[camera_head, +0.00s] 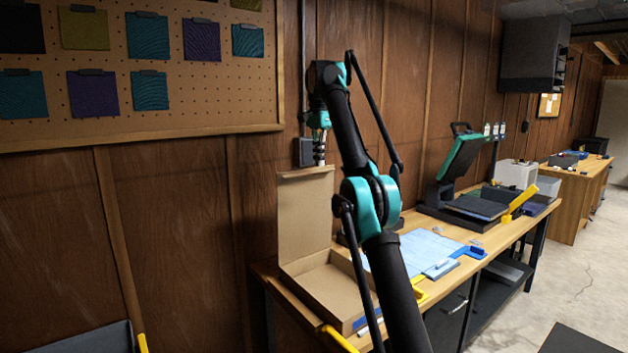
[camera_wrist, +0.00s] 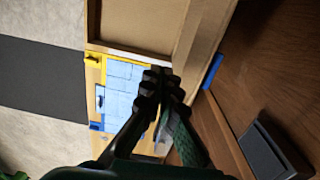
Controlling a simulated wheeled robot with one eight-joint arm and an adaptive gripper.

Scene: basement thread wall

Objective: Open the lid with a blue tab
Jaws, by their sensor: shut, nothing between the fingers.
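A cardboard box (camera_head: 334,285) sits open on the near left end of the wooden bench. Its lid (camera_head: 305,215) stands upright at the back, by the wall. In the wrist view the open box (camera_wrist: 140,25) is at the top and the lid (camera_wrist: 205,55) runs beside it. A blue tab (camera_wrist: 212,71) shows at the lid's wall-side edge; I cannot make it out on the lid in the head view. My gripper (camera_head: 319,160) is shut and empty, near the lid's top edge. Its fingertips (camera_wrist: 163,77) show together in the wrist view; contact with the lid is unclear.
A blue sheet (camera_head: 425,250) lies right of the box. A teal-topped press (camera_head: 462,158) stands open farther along the bench. A dark wall box (camera_head: 304,152) is close behind my gripper. A pegboard (camera_head: 150,70) with fabric swatches hangs left.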

